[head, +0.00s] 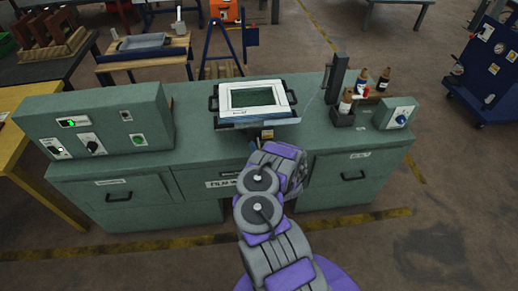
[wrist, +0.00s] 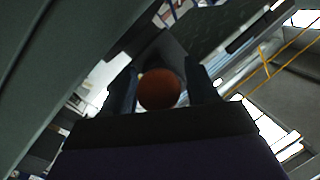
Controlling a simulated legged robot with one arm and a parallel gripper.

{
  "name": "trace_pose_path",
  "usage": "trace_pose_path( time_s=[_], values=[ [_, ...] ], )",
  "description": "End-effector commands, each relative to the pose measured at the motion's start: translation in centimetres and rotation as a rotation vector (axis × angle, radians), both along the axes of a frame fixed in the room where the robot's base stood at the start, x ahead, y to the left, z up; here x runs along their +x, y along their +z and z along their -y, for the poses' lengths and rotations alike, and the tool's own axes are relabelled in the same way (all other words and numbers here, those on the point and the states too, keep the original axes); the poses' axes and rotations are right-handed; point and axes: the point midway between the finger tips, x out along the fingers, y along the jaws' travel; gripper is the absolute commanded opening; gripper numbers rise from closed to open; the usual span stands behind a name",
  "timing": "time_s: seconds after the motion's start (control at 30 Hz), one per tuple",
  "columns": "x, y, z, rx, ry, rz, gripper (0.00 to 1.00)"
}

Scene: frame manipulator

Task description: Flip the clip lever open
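In the wrist view, a round orange-brown knob (wrist: 160,90) shows between the two dark fingers of my gripper (wrist: 163,88). It looks like the end of the clip lever; the rest of the lever is not clear. The fingers stand apart on either side of the knob, and I cannot tell whether they touch it. In the head view, the white frame (head: 233,112) with a dark green panel lies on a stand on the bench. My arm reaches to the bench front just below it and hides my gripper and the knob.
The green bench (head: 200,165) has a control box (head: 97,125) at left. A dark holder with bottles (head: 343,113) and a small switch box (head: 395,113) stand at right. A dark upright post (head: 337,75) stands behind the holder. Floor in front is clear.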

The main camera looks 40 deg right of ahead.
Motion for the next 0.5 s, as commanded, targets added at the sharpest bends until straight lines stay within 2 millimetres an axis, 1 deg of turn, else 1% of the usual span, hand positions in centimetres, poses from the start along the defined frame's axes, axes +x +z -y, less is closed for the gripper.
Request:
trace_pose_path(
  time_s=[0.03, 0.07, 0.5],
  values=[
    [0.0, 0.0, 0.0, 0.0, 0.0, 0.0, 0.53],
    [-0.01, -0.01, 0.01, 0.0, 0.0, 0.0, 0.5],
    [-0.07, -0.08, 0.08, 0.0, -0.002, -0.001, 0.08]
  ],
)
